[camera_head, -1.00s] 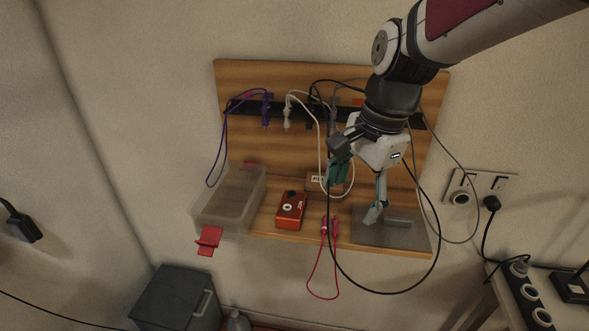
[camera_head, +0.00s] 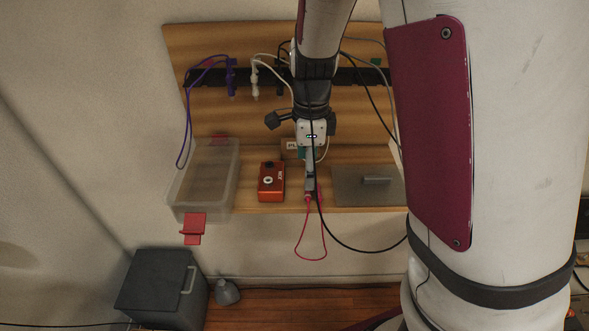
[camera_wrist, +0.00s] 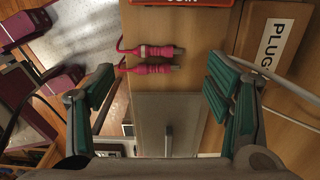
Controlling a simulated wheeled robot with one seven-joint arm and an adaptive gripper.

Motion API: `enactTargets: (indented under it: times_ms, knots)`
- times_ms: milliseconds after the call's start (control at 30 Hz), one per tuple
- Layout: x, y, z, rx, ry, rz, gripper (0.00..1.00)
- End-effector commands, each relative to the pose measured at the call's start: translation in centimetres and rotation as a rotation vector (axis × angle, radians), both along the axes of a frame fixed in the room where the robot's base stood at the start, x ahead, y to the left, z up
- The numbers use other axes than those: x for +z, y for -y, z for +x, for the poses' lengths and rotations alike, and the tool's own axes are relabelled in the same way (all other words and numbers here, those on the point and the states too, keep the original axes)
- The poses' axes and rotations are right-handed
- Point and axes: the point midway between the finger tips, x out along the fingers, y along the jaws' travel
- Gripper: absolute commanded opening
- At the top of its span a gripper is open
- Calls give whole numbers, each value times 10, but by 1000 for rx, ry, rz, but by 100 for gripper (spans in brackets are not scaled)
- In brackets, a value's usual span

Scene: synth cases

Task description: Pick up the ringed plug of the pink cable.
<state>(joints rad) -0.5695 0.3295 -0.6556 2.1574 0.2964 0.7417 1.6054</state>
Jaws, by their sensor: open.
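The pink cable (camera_head: 311,259) hangs in a loop below the front edge of the wooden shelf. Its two pink plugs lie side by side on the shelf. In the wrist view, the upper plug (camera_wrist: 160,51) seems to carry a pale ring near its cable end; the lower plug (camera_wrist: 154,69) shows no clear pale ring. My gripper (camera_head: 310,186) is over the plugs in the head view and partly hides them. In the wrist view, its green-padded fingers (camera_wrist: 160,75) are wide apart, with both plugs showing between them and nothing held.
An orange box (camera_head: 271,181) stands left of the plugs, and a clear bin (camera_head: 178,197) farther left. A grey plate with a handle (camera_head: 350,198) lies to the right. A box marked PLUG (camera_wrist: 273,40) is near the right finger. A black cable hangs close by my gripper.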

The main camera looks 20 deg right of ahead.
Motion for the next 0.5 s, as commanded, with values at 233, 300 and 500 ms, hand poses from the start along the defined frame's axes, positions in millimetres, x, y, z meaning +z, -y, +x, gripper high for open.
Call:
enactTargets:
  times_ms: [233, 300, 500]
  knots:
    - [-19, 1, 0, -1, -3, -1, 72]
    - [-30, 1, 1, 1, -4, -2, 72]
    - [-54, 1, 2, 1, -2, 0, 72]
